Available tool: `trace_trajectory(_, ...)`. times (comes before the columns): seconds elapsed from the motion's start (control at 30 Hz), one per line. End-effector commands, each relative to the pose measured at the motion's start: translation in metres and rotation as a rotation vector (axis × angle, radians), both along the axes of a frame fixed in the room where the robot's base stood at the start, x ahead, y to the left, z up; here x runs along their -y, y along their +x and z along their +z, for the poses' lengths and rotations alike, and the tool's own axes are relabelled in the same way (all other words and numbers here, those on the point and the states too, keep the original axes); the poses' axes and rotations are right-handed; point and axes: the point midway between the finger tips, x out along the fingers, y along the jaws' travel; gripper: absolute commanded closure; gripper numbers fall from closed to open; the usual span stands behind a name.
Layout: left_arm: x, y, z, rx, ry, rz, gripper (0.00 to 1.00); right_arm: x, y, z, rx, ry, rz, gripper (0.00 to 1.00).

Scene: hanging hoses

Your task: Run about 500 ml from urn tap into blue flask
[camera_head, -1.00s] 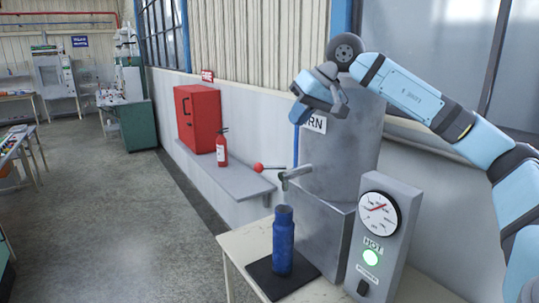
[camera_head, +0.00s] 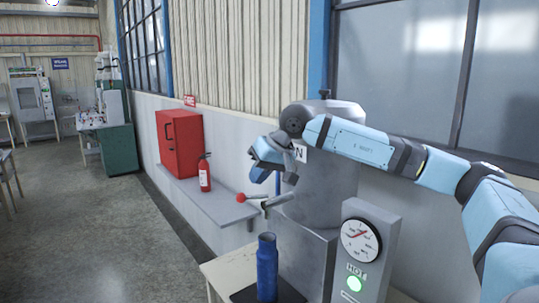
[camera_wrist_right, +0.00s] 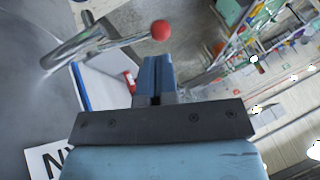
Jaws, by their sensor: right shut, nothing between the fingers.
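The grey urn (camera_head: 325,190) stands on a metal box beside the wall. Its tap (camera_head: 277,200) sticks out to the left, with a lever ending in a red knob (camera_head: 240,197). The blue flask (camera_head: 267,268) stands upright on a black mat (camera_head: 290,292), its mouth below the tap. No water shows. My right gripper (camera_head: 258,176) is shut and empty, a little above the lever. In the right wrist view, its closed fingers (camera_wrist_right: 155,78) point toward the red knob (camera_wrist_right: 160,30) and are apart from it; the tap (camera_wrist_right: 75,45) is at upper left. My left gripper is out of view.
A grey wall shelf (camera_head: 215,205) holds a red cabinet (camera_head: 181,143) and a fire extinguisher (camera_head: 205,173). The floor at left is open.

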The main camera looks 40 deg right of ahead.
Motion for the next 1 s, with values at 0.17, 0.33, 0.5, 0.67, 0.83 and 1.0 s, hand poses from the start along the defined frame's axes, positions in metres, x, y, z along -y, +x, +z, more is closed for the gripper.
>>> trace_trajectory(0.17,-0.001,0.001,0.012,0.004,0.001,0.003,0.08,-0.008,0.014,-0.022,-0.001,-0.001,0.001,1.00)
trace_trajectory(0.33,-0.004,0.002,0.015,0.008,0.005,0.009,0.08,-0.011,0.021,-0.035,0.000,0.000,-0.001,1.00)
trace_trajectory(0.5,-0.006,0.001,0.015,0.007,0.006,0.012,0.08,-0.011,0.023,-0.039,0.001,0.000,-0.001,1.00)
trace_trajectory(0.67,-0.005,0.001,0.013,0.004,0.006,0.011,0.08,-0.011,0.023,-0.039,0.001,0.000,-0.001,1.00)
trace_trajectory(0.83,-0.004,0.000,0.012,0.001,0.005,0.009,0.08,-0.012,0.025,-0.039,-0.001,-0.004,0.000,1.00)
trace_trajectory(1.0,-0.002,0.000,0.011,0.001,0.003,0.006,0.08,-0.013,0.036,-0.041,-0.003,-0.032,0.000,1.00)
